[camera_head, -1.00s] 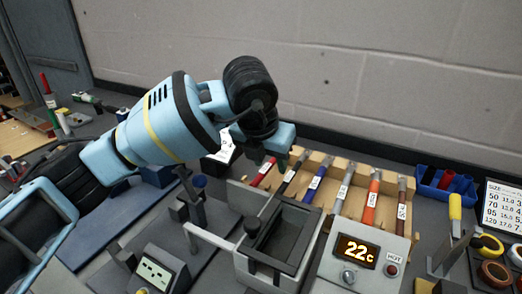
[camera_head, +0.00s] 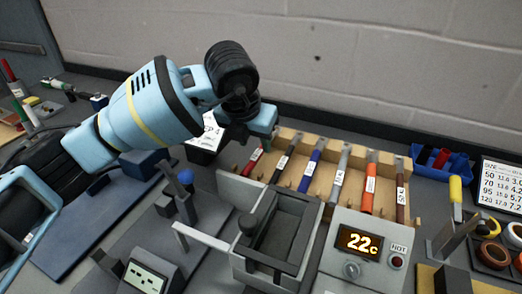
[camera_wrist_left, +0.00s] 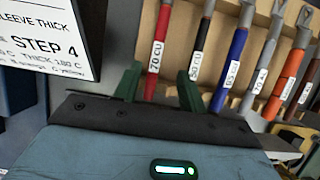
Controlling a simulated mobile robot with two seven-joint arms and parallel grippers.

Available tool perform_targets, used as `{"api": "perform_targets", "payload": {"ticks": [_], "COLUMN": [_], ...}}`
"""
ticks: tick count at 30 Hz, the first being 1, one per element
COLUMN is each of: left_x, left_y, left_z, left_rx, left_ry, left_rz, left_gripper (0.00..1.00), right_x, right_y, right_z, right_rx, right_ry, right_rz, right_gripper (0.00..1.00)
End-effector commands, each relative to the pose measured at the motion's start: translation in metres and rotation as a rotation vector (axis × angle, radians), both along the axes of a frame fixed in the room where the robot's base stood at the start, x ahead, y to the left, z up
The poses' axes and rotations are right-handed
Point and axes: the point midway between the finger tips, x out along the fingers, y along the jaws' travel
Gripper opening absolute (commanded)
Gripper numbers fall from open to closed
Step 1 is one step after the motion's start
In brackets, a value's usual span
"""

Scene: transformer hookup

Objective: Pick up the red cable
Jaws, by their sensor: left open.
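The red cable (camera_head: 254,158) stands first from the left in a wooden rack, tilted, with a white label. In the left wrist view the red cable (camera_wrist_left: 158,45) has a label reading 70 CU. My left gripper (camera_head: 258,137) is over the left end of the rack, close to the red cable. In the left wrist view its green fingertips (camera_wrist_left: 158,88) are open, with the cable's lower part showing between them. I cannot tell how far the fingers are from it in depth. My right gripper is not in view.
Black, blue, grey, orange and brown cables stand beside it in the wooden rack (camera_head: 410,213). A heater box (camera_head: 362,250) reading 22c and a grey clamp fixture (camera_head: 275,240) stand in front. A blue bin (camera_head: 440,165) is at right. A wall closes the back.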

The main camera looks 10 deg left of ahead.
Motion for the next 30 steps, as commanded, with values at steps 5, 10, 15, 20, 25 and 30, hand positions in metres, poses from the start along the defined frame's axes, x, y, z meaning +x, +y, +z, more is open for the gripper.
{"api": "perform_targets", "payload": {"ticks": [5,10,15,20,25,30], "left_x": [0.006,0.015,0.019,0.019,0.019,0.019], "left_y": [0.003,0.003,0.002,0.002,0.002,0.002], "left_z": [-0.014,-0.036,-0.047,-0.047,-0.047,-0.047], "left_rx": [0.001,0.001,0.001,0.0,0.001,0.001], "left_ry": [0.001,0.001,0.0,-0.001,-0.001,-0.001], "left_rz": [0.004,0.001,0.001,0.0,0.0,0.0], "left_gripper": [0.41,0.41,0.41,0.41,0.27,0.04], "right_x": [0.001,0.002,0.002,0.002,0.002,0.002], "right_y": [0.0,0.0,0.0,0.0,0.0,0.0], "right_z": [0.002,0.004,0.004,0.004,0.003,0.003], "right_rx": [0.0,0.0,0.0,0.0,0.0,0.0], "right_ry": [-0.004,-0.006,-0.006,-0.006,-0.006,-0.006], "right_rz": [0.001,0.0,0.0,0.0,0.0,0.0], "right_gripper": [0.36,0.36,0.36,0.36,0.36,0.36]}}
